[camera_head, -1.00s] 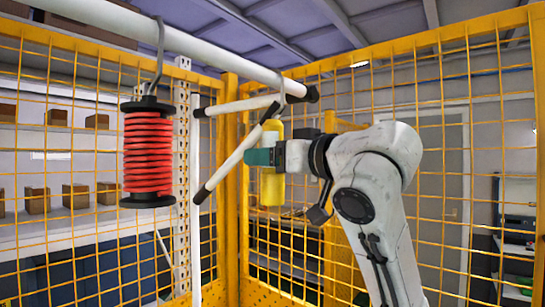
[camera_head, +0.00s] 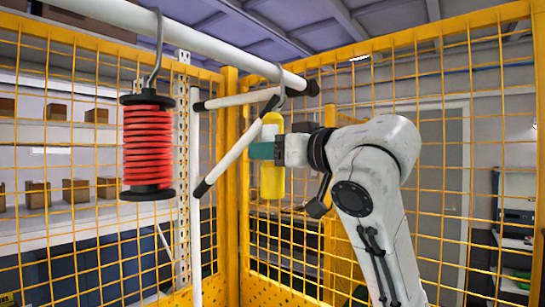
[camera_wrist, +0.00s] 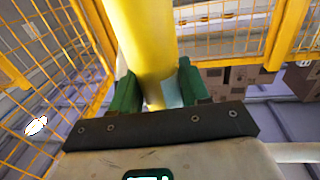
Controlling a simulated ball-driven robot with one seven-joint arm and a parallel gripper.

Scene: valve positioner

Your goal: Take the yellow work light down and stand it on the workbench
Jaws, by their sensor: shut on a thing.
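The yellow work light (camera_head: 272,182) hangs upright below a hook (camera_head: 281,85) on the white overhead rail, in the head view. My gripper (camera_head: 262,151) is shut around its middle, coming from the right. In the wrist view the yellow body (camera_wrist: 142,40) stands between the two green fingers (camera_wrist: 155,92). The workbench cannot be made out for certain.
A red cable reel (camera_head: 148,146) hangs from another hook at left. White bars (camera_head: 235,100) stick out close to the light. Yellow mesh fence panels (camera_head: 440,180) stand behind it and to the right. A white rail (camera_head: 190,42) runs above.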

